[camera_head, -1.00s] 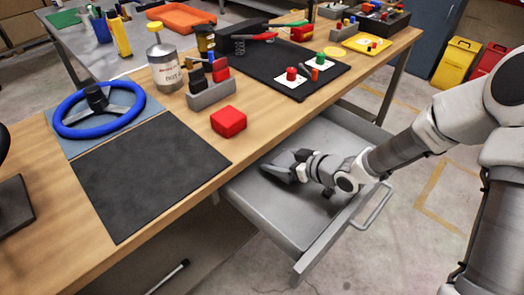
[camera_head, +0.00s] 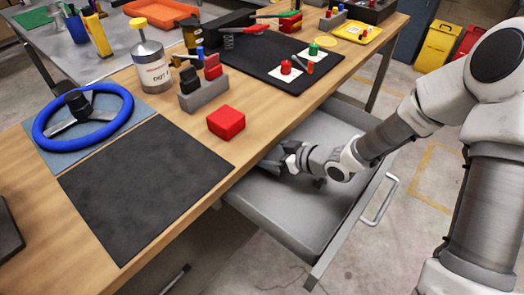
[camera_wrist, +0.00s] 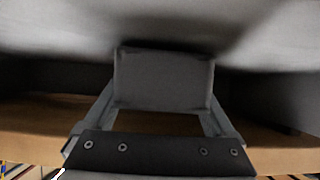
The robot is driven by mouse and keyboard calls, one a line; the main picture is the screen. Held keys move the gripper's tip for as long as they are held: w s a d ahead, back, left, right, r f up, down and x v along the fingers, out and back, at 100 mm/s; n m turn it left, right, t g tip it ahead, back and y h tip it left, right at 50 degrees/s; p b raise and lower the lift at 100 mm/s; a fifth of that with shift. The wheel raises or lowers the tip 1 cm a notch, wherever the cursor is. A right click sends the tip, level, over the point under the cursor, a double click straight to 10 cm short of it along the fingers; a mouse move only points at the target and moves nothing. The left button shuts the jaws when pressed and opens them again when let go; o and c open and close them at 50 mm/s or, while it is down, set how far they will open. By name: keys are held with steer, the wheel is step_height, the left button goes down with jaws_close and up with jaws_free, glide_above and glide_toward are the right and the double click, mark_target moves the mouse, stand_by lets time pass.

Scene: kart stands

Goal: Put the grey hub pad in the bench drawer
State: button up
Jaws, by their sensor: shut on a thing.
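My gripper (camera_head: 287,158) is low over the open grey bench drawer (camera_head: 295,215), at the side near the bench edge. In the wrist view my gripper (camera_wrist: 160,95) has its two fingers closed on the sides of the grey hub pad (camera_wrist: 163,79), a plain grey block. In the head view the pad is mostly hidden by the gripper and the bench edge. The drawer's light floor fills the top of the wrist view. I cannot tell whether the pad touches the floor.
On the wooden bench are a black mat (camera_head: 145,185), a red block (camera_head: 226,122), a grey holder (camera_head: 204,94) and a blue steering wheel (camera_head: 83,118). The bench top overhangs the drawer's inner end. The drawer's front part is clear.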

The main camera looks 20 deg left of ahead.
mark_target(280, 156)
steer(key=shift+f, duration=0.2)
steer(key=shift+f, duration=0.1)
steer(key=o, duration=1.1)
steer(key=shift+r, duration=0.2)
steer(key=p+v, duration=0.2)
steer(key=v, duration=0.5)
steer(key=shift+s+d+p, duration=0.1)
steer(key=shift+d+p, duration=0.15)
steer(key=shift+p, duration=0.05)
